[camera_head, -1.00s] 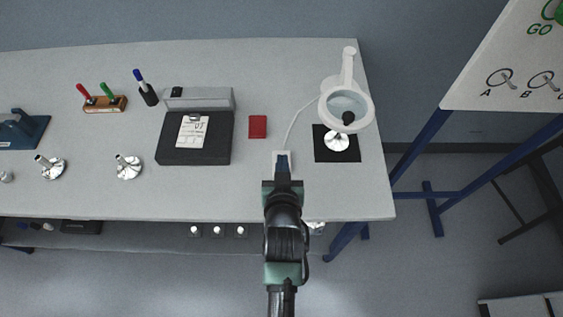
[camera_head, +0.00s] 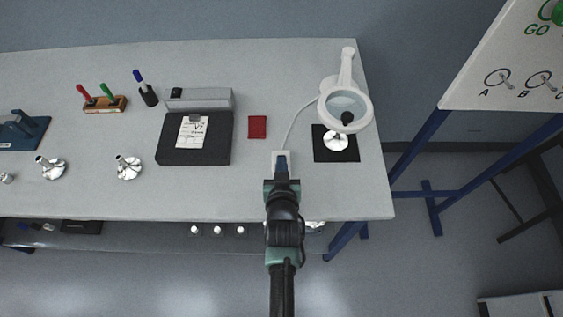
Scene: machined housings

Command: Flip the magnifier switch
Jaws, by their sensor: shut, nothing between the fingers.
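The magnifier (camera_head: 327,114) is a white ring lens on an arm at the right end of the table, over a shiny metal part on a black mat. A white cord (camera_head: 297,121) runs from it to a small white switch box (camera_head: 276,156) near the table's front. My gripper (camera_head: 281,172) is shut and empty, right at the switch box, and covers its lower part. A dark blue patch shows between the box and my gripper; I cannot tell whether it is the rocker or a fingertip. Contact cannot be made out.
A red block (camera_head: 257,127) and a black pad with a paper tag (camera_head: 178,152) lie left of the switch box. The black mat (camera_head: 350,154) lies to its right. Metal housings (camera_head: 129,168) stand farther left. Bare table lies around the front edge.

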